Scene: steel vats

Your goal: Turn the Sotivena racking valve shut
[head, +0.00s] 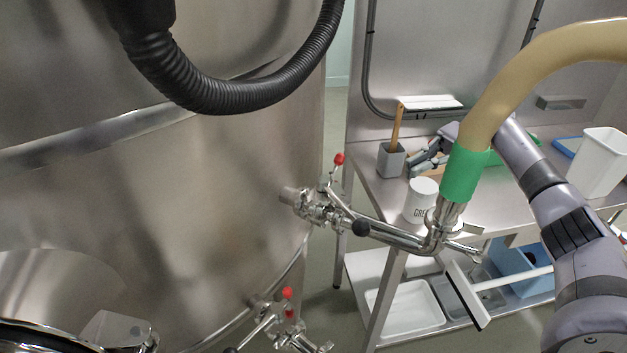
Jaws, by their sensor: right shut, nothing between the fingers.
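A steel vat (190,200) fills the left side. An upper valve (318,208) sticks out of its wall, with a thin stem ending in a red knob (338,159) and a black ball knob (361,228) lower right. A steel pipe runs from it to an elbow under a beige hose (540,60) with a green sleeve (463,174). No name shows on either valve, so I cannot tell which is Sotivena's. My right gripper (420,160) is shut and empty, beyond the hose and apart from both valves, partly hidden by the green sleeve.
A steel bench (372,182) holds a grey pot (391,160) with a wooden handle, a lettered white mug (419,199) and a white bin (600,160). A white tray (410,307) lies on the lower shelf. A black corrugated hose (245,97) hangs across the top left.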

